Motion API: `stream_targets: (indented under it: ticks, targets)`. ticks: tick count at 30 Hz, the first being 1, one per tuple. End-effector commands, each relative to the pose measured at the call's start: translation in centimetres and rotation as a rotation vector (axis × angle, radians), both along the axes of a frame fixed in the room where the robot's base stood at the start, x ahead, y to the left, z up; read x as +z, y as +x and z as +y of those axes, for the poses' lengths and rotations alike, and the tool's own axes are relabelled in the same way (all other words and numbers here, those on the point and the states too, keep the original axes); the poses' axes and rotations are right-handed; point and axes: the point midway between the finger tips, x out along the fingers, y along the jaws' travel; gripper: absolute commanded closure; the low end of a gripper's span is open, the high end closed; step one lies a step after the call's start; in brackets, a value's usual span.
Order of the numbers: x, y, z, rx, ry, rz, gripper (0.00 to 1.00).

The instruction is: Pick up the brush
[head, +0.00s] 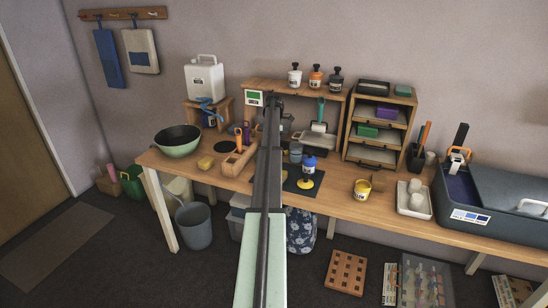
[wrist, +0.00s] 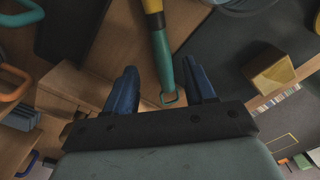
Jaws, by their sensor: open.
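In the wrist view, a long teal handle with a yellow section and a dark end, apparently the brush (wrist: 164,62), runs down from the top edge. A small loop is at its lower end. My gripper (wrist: 160,68) is open, with one blue finger on each side of the handle's lower part. The right finger looks close to the handle; I cannot tell whether it touches. In the head view my arm hides the gripper. A teal upright handle (head: 320,108) stands right of the arm there; I cannot tell if it is the same item.
The wooden table (head: 335,197) is crowded around the arm. A green bowl (head: 178,142) and a wooden caddy (head: 237,162) are to the left. A drawer unit (head: 379,128), a yellow tin (head: 361,190) and a blue-grey case (head: 500,205) are to the right.

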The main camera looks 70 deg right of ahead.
Motion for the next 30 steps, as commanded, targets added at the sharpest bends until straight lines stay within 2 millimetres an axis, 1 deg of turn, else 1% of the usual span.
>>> stream_targets:
  ticks: [8, 15, 18, 25, 30]
  targets:
    - [-1.5, -0.2, 0.0, -0.001, -0.001, 0.0, 0.46]
    - [-4.6, -0.5, 0.0, 0.0, -0.001, -0.001, 0.46]
    - [-5.4, -0.5, 0.0, 0.0, -0.001, 0.0, 0.46]
    - [-5.6, -0.5, 0.0, 0.0, -0.001, 0.0, 0.46]
    - [-5.6, -0.5, 0.0, 0.0, -0.001, 0.0, 0.62]
